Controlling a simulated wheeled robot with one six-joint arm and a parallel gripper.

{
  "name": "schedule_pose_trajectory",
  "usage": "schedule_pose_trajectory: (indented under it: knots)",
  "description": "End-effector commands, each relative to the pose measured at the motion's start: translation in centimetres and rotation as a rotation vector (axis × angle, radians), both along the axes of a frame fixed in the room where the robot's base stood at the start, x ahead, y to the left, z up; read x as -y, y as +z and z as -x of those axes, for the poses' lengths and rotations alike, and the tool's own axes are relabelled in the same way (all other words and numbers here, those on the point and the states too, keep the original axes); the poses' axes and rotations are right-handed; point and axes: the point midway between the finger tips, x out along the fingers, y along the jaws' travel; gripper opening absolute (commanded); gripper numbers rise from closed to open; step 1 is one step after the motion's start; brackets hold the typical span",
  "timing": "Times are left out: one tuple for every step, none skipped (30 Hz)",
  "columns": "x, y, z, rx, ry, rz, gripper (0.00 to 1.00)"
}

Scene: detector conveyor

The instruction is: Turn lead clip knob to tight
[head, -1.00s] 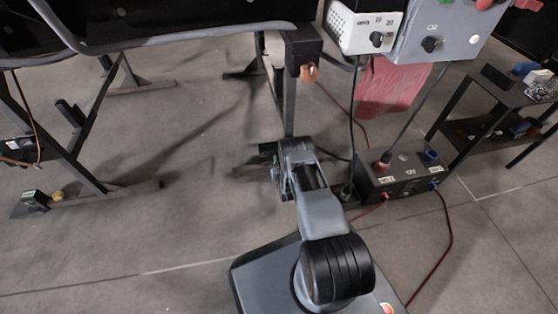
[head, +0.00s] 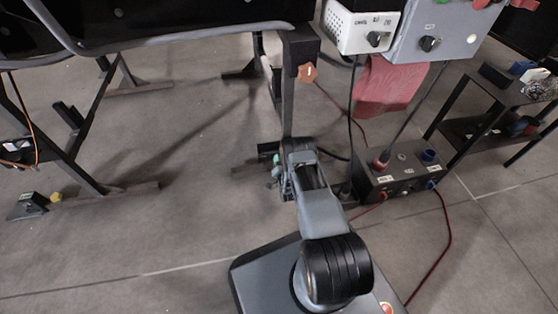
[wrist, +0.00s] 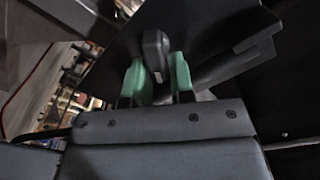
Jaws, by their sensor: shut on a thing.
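In the wrist view a dark grey knob (wrist: 155,48), an upright rounded bar with a small pale mark near its lower end, stands between the two green fingertips. My gripper (wrist: 154,80) is shut on it, one finger on each side. In the head view my gripper (head: 274,168) is low, by the foot of the dark upright post (head: 288,110). A green fingertip shows there, but my arm hides the knob. I cannot read any tight mark in either view.
A black box with red and blue connectors (head: 398,178) stands on the floor right of my arm, with red and black cables around it. An orange knob (head: 307,73) is on the post. Control boxes (head: 437,38) hang at upper right.

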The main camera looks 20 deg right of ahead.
Motion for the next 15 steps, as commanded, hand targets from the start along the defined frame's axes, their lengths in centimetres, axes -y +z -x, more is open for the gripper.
schedule_pose_trajectory:
  knots:
    - [0.11, -0.13, 0.10, 0.007, -0.001, -0.043, 0.00]
    - [0.15, -0.18, 0.12, 0.012, -0.001, -0.070, 0.00]
    - [0.19, -0.22, 0.13, 0.020, -0.001, -0.107, 0.00]
    - [0.23, -0.25, 0.14, 0.025, -0.001, -0.136, 0.00]
    - [0.26, -0.30, 0.14, 0.031, -0.001, -0.163, 0.00]
    - [0.30, -0.34, 0.16, 0.039, -0.001, -0.200, 0.00]
    - [0.33, -0.38, 0.17, 0.044, -0.001, -0.229, 0.00]
    - [0.36, -0.43, 0.17, 0.049, -0.002, -0.256, 0.00]
    - [0.39, -0.48, 0.19, 0.057, -0.002, -0.294, 0.00]
    - [0.42, -0.52, 0.20, 0.063, -0.002, -0.322, 0.00]
    - [0.45, -0.57, 0.20, 0.067, -0.001, -0.350, 0.00]
    - [0.49, -0.63, 0.21, 0.075, -0.001, -0.387, 0.00]
    - [0.51, -0.67, 0.22, 0.081, -0.001, -0.415, 0.00]
    - [0.54, -0.71, 0.23, 0.086, -0.001, -0.443, 0.00]
    - [0.56, -0.76, 0.23, 0.094, -0.002, -0.479, 0.00]
